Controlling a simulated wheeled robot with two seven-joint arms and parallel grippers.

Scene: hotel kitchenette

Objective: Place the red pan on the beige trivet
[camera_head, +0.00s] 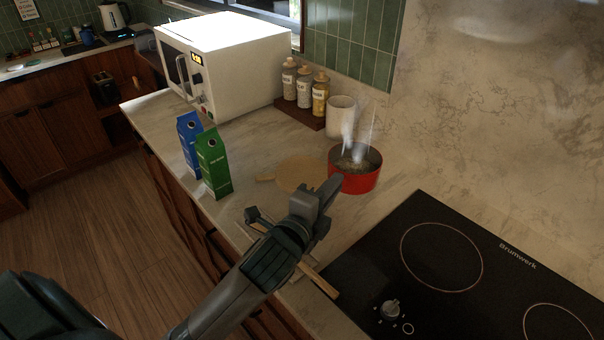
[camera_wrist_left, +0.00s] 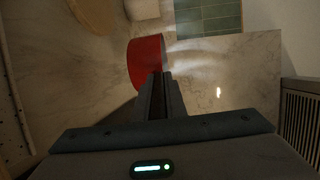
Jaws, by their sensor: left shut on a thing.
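The red pan (camera_head: 355,181) stands upright just right of the beige trivet (camera_head: 297,174), steam rising from its open top. I cannot tell whether its base touches the counter. The trivet is flat, round and bare on the counter, its right edge close to or behind the pan. My left gripper (camera_head: 333,191) is at the pan's near side, shut on its handle, which is mostly hidden by the fingers. In the left wrist view the pan (camera_wrist_left: 147,60) lies right beyond the closed fingers (camera_wrist_left: 160,97), and the trivet (camera_wrist_left: 96,12) shows at the top left. My right gripper is out of view.
A blue carton (camera_head: 189,143) and green carton (camera_head: 213,164) stand left of the trivet. A white canister (camera_head: 341,116) and bottles on a rack (camera_head: 297,113) are behind it. A microwave (camera_head: 222,62) stands back left. A black cooktop (camera_head: 470,275) is at right; wooden sticks lie under my arm.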

